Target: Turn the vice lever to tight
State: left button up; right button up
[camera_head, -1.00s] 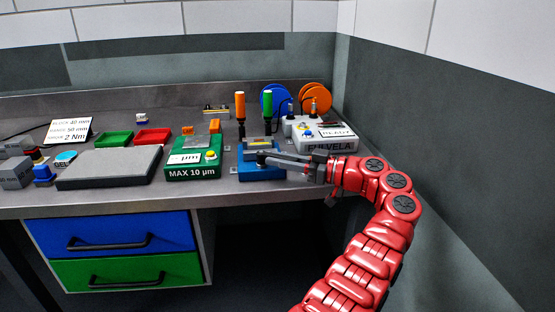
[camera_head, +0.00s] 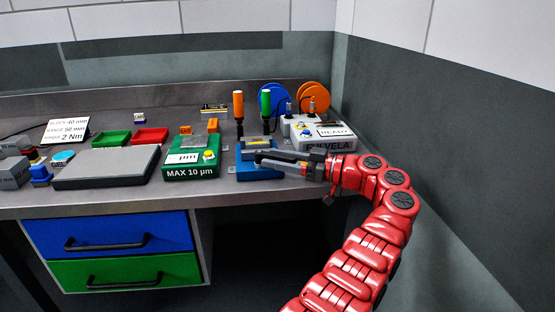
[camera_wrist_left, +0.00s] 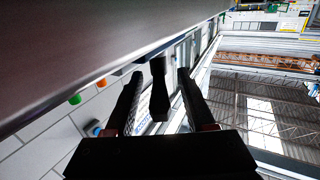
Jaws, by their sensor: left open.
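The blue vice (camera_head: 258,173) stands near the front edge of the bench, with a yellowish strip on top. A dark lever (camera_head: 272,159) reaches from it to the right, toward my gripper. My left gripper (camera_head: 302,165), on the red arm, is open at the right side of the vice. In the left wrist view, a dark handle-like piece, apparently the lever (camera_wrist_left: 158,90), stands between the two spread fingers (camera_wrist_left: 157,95), with gaps on both sides. The fingers partly hide the lever in the head view. My right gripper is not in view.
A green gauge box (camera_head: 190,172) stands left of the vice. Orange (camera_head: 238,104) and green-handled (camera_head: 266,103) drivers stand behind the vice. A grey plate (camera_head: 105,168) lies left. The wall closes the right side.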

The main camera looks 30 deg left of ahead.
aim_at(278, 157)
pick_arm(q)
jog(key=shift+r, duration=0.1)
jog(key=shift+r, duration=0.3)
jog(key=r, duration=0.2)
jog(key=shift+s+d+r, duration=0.2)
jog(key=shift+s+r, duration=0.1)
jog(key=s+d+p, duration=0.1)
jog(key=s+d, duration=0.2)
jog(key=s, duration=0.4)
jog(key=s+d+r+p, duration=0.1)
jog(key=s+d, duration=0.2)
jog(key=s, duration=0.4)
jog(key=shift+r, duration=0.3)
